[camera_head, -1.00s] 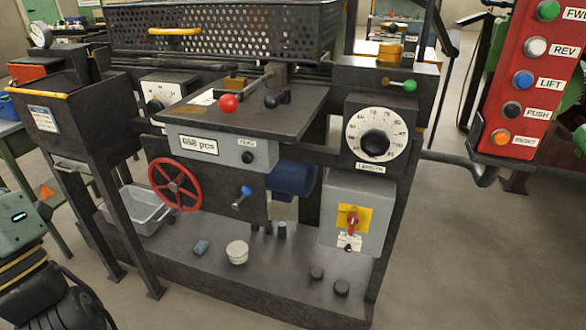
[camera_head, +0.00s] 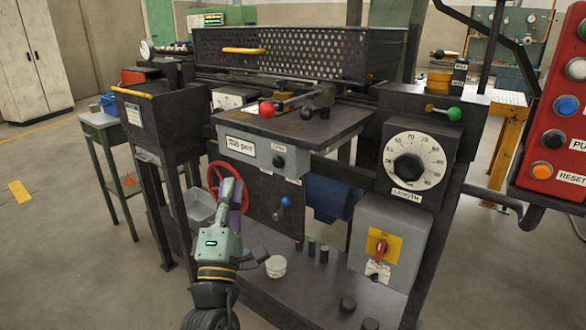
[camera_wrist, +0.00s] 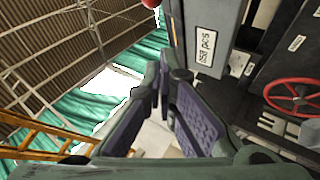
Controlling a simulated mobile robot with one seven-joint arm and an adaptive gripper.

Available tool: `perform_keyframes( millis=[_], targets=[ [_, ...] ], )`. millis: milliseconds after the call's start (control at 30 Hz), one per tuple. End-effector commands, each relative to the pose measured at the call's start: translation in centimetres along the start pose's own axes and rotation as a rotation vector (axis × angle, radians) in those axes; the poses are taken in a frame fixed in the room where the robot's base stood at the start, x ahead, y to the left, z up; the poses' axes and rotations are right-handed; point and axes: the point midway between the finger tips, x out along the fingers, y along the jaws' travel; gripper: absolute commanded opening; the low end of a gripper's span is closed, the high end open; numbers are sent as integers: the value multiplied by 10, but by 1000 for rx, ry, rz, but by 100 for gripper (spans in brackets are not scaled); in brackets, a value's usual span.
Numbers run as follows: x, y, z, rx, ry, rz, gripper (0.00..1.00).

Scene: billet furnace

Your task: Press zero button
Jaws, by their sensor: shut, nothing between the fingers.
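The grey counter box (camera_head: 255,152) sits under the front edge of the machine's table. It has a white "pcs" display (camera_head: 240,146) and, to its right, a small black round button (camera_head: 278,161) under a label too small to read surely. The box and display (camera_wrist: 205,42) also show at the upper right of the wrist view. My gripper (camera_head: 236,182) is below and left of the button, apart from it, in front of the red handwheel. In the wrist view my gripper's purple-padded fingers (camera_wrist: 166,72) are shut and empty, pointing up beside the box.
The red handwheel (camera_head: 214,182) is close behind my gripper. A red-ball lever (camera_head: 267,110) stands on the table. A blue-tipped lever (camera_head: 284,203) sticks out below the box. The length dial (camera_head: 412,160) is at right, the red control panel (camera_head: 560,120) further right.

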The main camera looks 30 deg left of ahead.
Motion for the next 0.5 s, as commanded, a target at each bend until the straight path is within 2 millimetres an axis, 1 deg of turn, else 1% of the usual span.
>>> perform_keyframes(
  millis=[333,500],
  targets=[
    [1,-1,1,0,-1,-1,0],
    [11,-6,7,-2,-2,-2,0]
  ],
)
